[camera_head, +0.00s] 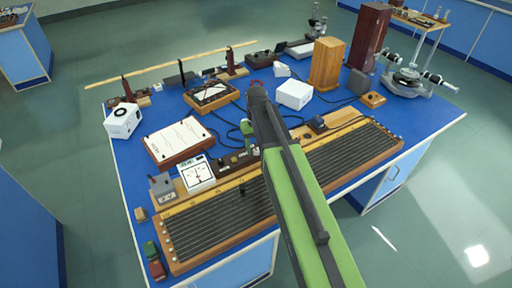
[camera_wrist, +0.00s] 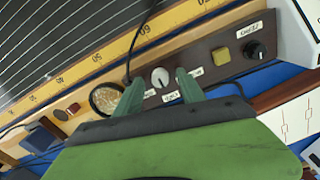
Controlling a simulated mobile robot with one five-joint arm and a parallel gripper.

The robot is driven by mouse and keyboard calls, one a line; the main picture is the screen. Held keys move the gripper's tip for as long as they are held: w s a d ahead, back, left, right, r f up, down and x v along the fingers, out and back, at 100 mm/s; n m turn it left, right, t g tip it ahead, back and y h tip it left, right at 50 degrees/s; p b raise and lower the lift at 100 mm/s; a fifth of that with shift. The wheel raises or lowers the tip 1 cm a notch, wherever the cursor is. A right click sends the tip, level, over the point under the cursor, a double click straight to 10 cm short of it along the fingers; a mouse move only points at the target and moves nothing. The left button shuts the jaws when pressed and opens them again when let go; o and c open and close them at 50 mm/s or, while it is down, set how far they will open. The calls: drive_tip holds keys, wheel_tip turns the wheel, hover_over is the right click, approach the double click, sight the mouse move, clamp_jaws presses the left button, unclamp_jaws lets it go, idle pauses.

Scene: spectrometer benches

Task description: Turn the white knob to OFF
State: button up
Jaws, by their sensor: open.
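The white knob (camera_wrist: 160,77) sits on a dark control panel (camera_wrist: 205,72) in the wrist view. A dark mark on its face runs roughly up and down in the picture. Small white labels lie beside it, too small to read surely. My gripper (camera_wrist: 159,80) is open, with one green finger on each side of the knob. It holds nothing, and I cannot tell whether a finger touches the knob. In the head view, the panel (camera_head: 232,161) is partly behind my arm and the knob cannot be made out.
A long slatted wooden board (camera_head: 345,155) lies along the bench front. A white meter (camera_head: 197,175) and a red-brown box (camera_head: 180,143) stand to the left.

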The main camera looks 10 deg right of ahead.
sight(256, 151)
wheel_tip(256, 151, up, 17)
drive_tip(key=p, duration=1.6)
drive_tip(key=shift+f, duration=0.1)
drive_tip(key=s+f+m+b, duration=0.1)
drive_tip(key=s+f+b, duration=0.9)
drive_tip(key=s, duration=0.4)
drive_tip(key=shift+f+b, duration=0.3)
drive_tip(key=shift+f, duration=0.05)
drive_tip(key=shift+s, duration=0.1)
